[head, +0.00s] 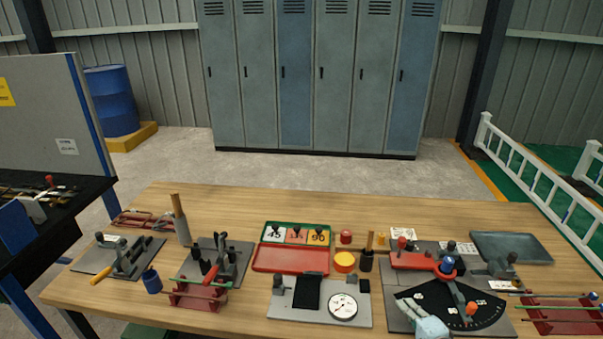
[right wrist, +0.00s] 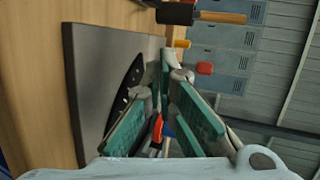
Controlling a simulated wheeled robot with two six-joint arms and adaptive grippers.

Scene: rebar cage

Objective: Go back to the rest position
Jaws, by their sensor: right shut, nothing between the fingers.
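My right gripper (head: 432,327) shows at the bottom edge of the head view, over the front of the angle-scale plate (head: 407,317). In the right wrist view its green-padded fingers (right wrist: 172,72) meet at the tips with nothing between them. The black scale of the plate shows beside the fingers there. I cannot tell whether the gripper touches the plate. My left gripper is not in view.
The wooden table (head: 390,201) holds a red tray (head: 290,259), a dial gauge (head: 343,306), a lever tool (head: 117,256) and a red rack (head: 566,315) with rods. A grey tray (head: 511,247) lies at the right. Lockers (head: 320,80) stand beyond. The table's back edge is mostly clear.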

